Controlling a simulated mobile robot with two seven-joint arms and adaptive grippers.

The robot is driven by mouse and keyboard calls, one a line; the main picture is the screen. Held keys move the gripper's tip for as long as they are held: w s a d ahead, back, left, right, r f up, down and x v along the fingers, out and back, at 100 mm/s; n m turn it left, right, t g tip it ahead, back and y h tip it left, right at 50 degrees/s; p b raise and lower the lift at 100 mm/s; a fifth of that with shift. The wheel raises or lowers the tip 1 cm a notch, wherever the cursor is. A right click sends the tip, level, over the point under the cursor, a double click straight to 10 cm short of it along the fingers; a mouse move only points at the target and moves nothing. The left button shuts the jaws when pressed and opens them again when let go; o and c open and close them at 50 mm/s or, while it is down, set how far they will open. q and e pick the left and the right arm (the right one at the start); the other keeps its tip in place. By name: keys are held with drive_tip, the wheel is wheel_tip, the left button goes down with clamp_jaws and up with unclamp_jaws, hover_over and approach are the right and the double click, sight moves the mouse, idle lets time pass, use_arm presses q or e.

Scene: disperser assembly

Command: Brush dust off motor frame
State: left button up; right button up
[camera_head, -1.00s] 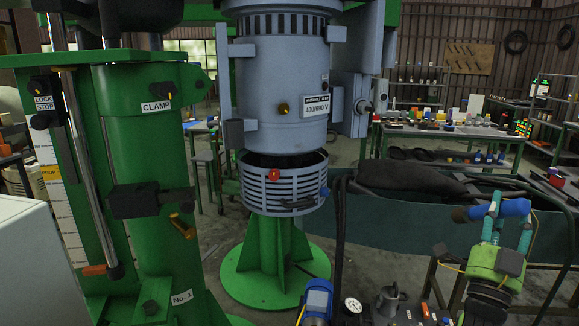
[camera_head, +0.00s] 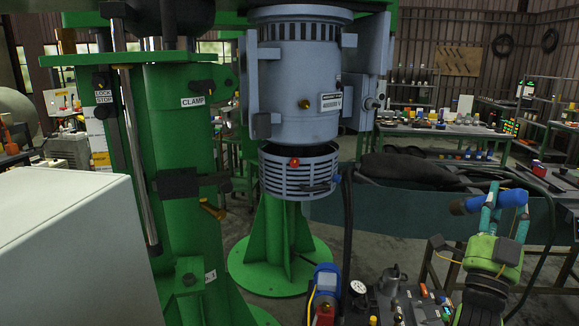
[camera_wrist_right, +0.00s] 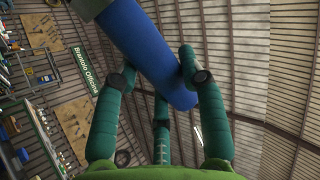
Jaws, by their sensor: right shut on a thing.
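The motor frame (camera_head: 297,85) is a large blue-grey cylinder with a label, hanging in the green stand in the head view. Below it is a slatted ring (camera_head: 300,185) with a red knob, over a green finned pedestal. Dust cannot be made out at this size. My right gripper (camera_head: 497,203), green with teal fingers, is at the lower right, well apart from the motor. It is shut on a blue-handled tool, probably the brush (camera_head: 514,197), with a dark end pointing left. The right wrist view shows the blue handle (camera_wrist_right: 150,55) between the fingers; bristles are not clear. My left gripper is out of view.
The green clamp column (camera_head: 183,130) and a white box (camera_head: 65,230) stand at left. A black hose (camera_head: 347,210) runs beside the motor. A gauge (camera_head: 358,288) and small parts lie at the bottom. A workbench (camera_head: 440,130) is behind.

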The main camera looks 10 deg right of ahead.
drive_tip(key=s+d+r+m+g+h, duration=0.1)
drive_tip(key=s+r+g+h, duration=0.15)
drive_tip(key=r, duration=0.65)
drive_tip(key=s+d+r+m+g+h, duration=0.1)
drive_tip(key=s+r+m+g, duration=0.15)
drive_tip(key=r, duration=0.65)
drive_tip(key=w+a+f+n+t+y, duration=0.4)
drive_tip(key=a+f+n+t+y, duration=0.25)
drive_tip(key=f, duration=0.55)
drive_tip(key=w+a+f+n+t+y, duration=0.35)
drive_tip(key=a+f+t+y, duration=0.4)
drive_tip(key=f, duration=0.55)
drive_tip(key=s+a+f+n+g+y, duration=0.1)
drive_tip(key=s+a+f+n+y, duration=0.3)
drive_tip(key=f+y, duration=0.55)
drive_tip(key=s+a+f+n+g+y, duration=0.1)
drive_tip(key=s+a+f+n+y, duration=0.2)
drive_tip(key=s+a+f+y, duration=0.45)
drive_tip(key=shift+w+a+f+m+t+h, duration=0.4)
drive_tip(key=shift+a+m+h, duration=0.35)
drive_tip(key=shift+h, duration=0.6)
drive_tip(key=shift+w+a+f+m+t+h, duration=0.15)
drive_tip(key=shift+w+a+m+h, duration=0.4)
drive_tip(key=shift+h, duration=0.8)
drive_tip(key=shift+w+a+f+m+t+h, duration=0.15)
drive_tip(key=shift+w+a+f+m+h, duration=0.2)
drive_tip(key=shift+a+m+h, duration=0.75)
